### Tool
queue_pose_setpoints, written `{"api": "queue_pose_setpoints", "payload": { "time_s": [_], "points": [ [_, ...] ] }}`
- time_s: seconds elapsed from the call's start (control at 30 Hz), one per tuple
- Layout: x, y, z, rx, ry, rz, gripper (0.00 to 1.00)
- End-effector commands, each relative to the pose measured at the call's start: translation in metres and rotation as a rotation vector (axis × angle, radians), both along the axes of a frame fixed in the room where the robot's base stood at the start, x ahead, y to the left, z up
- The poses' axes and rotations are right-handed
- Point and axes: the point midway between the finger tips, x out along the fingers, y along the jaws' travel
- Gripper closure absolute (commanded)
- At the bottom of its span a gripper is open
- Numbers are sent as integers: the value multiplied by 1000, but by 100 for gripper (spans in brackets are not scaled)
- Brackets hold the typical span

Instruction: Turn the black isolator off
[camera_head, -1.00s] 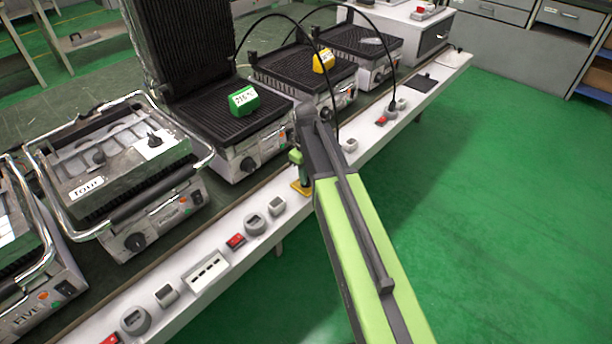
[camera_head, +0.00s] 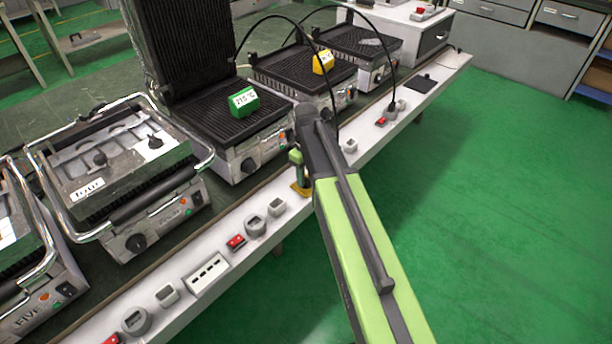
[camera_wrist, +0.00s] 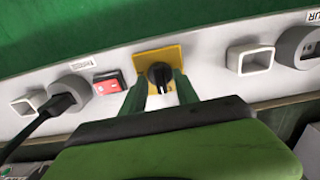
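The black isolator is a round black knob (camera_wrist: 160,77) on a square yellow plate (camera_wrist: 144,61), fixed to the white rail. In the wrist view its grip ridge runs roughly up and down, with a light mark at the lower end. My gripper (camera_wrist: 160,86) is open, with one green finger on each side of the knob. I cannot tell whether either finger touches it. In the head view, the yellow plate (camera_head: 301,191) shows just below my gripper's green part (camera_head: 297,158), and my arm hides the knob.
A red switch (camera_wrist: 108,82) and a socket with a black plug (camera_wrist: 66,100) sit left of the plate in the wrist view. A square white socket (camera_wrist: 249,59) is to the right. Several grills (camera_head: 120,170) stand behind the rail (camera_head: 230,255). Green floor in front is clear.

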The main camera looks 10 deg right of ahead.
Motion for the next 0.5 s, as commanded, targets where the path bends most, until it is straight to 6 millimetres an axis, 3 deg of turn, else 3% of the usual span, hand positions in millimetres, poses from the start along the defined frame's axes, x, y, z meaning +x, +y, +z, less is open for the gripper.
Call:
{"api": "queue_pose_setpoints", "payload": {
  "time_s": [0.5],
  "points": [
    [0, 0, 111, 0, 0, 1, 64]
  ]
}}
